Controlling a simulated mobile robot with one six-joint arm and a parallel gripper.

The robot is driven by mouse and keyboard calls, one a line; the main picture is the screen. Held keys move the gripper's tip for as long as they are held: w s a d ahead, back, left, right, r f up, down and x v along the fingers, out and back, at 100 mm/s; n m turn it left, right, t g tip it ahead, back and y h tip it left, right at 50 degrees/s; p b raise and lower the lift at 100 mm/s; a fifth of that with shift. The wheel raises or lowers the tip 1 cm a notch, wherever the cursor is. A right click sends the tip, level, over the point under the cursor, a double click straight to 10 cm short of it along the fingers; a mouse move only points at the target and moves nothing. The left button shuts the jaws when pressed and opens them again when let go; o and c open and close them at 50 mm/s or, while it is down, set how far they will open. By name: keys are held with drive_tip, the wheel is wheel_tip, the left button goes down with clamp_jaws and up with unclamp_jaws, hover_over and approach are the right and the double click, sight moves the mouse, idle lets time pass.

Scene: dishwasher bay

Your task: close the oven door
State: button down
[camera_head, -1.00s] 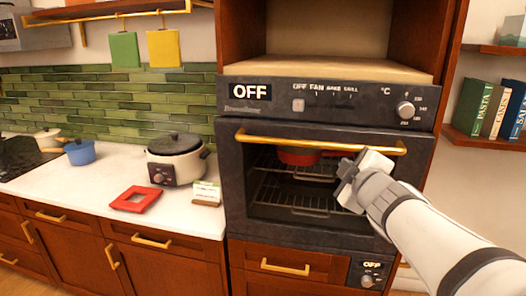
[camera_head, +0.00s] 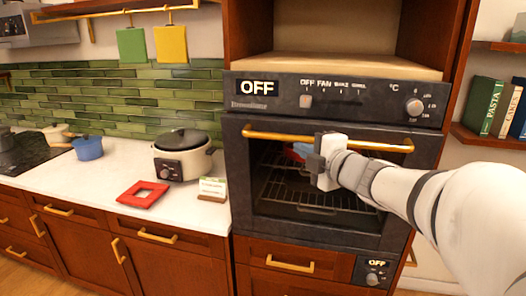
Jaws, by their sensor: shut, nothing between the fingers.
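The oven door (camera_head: 243,185) is dark with a large glass window and a long gold handle (camera_head: 270,134) along its top. It stands upright in the oven front and looks shut or nearly shut. I cannot tell whether a thin gap is left. My gripper (camera_head: 322,162) is shut and empty, in front of the window just below the middle of the handle. It hides part of the handle and glass. I cannot tell whether it touches the door. Wire racks (camera_head: 285,188) show through the glass, with a partly hidden reddish and blue item behind my gripper.
The control panel (camera_head: 335,97) with an "OFF" display is above the door, and a drawer (camera_head: 270,262) is below. On the left, the white counter (camera_head: 90,175) holds a cooker (camera_head: 183,157), a red frame (camera_head: 143,193) and a blue pot (camera_head: 88,148). Books (camera_head: 484,107) stand at right.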

sight(290, 138)
drive_tip(key=shift+w+d+f+p, duration=0.15)
drive_tip(key=shift+w+p, duration=0.2)
drive_tip(key=shift+w, duration=1.05)
drive_tip(key=shift+w+d+f+p, duration=0.15)
drive_tip(key=shift+w+p, duration=0.15)
drive_tip(key=shift+w, duration=1.05)
drive_tip(key=shift+a, duration=0.1)
